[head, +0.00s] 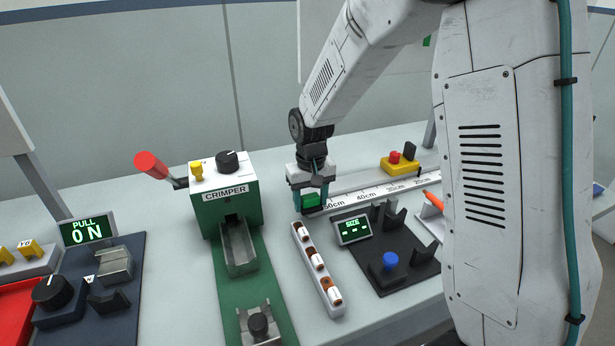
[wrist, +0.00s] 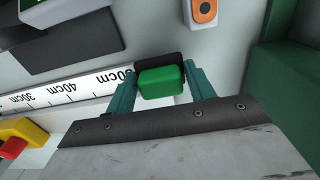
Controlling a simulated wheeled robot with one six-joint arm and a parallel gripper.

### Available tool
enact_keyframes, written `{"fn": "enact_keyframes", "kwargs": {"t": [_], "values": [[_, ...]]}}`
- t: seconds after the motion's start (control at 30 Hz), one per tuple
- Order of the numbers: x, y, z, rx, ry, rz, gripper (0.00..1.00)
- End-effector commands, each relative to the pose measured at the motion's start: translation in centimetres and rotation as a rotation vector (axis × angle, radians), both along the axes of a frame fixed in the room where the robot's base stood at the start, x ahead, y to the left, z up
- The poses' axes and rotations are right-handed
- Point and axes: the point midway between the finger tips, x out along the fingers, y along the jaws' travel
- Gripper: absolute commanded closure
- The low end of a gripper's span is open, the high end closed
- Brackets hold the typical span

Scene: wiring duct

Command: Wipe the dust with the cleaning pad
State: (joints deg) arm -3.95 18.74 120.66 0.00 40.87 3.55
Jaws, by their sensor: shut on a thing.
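My gripper (head: 311,196) is shut on a small green block with a dark underside, which I take to be the cleaning pad (head: 311,201). In the wrist view the pad (wrist: 161,82) sits between the two teal fingers of my gripper (wrist: 162,88). The pad is at the 50cm end of the white measuring rail, low over the table. I cannot tell whether it touches the surface. No dust can be made out in either view.
The green crimper (head: 226,195) with a red lever stands left of my gripper. A white strip with copper-coloured pieces (head: 317,268) and a dark size-display board (head: 385,248) lie in front. The measuring rail (head: 375,192) runs right, past a yellow box with a red button (head: 398,163).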

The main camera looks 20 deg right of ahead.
Motion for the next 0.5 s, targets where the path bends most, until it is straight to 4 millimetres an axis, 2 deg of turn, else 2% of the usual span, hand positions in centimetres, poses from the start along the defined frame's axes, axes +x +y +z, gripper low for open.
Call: {"fn": "enact_keyframes", "kwargs": {"t": [0.03, 0.5], "values": [[0.1, 0.0, 1.3, 0.0, -0.008, -0.001, 0.68], [0.1, -0.1, 5.3, 0.0, -0.006, -0.001, 0.68]]}}
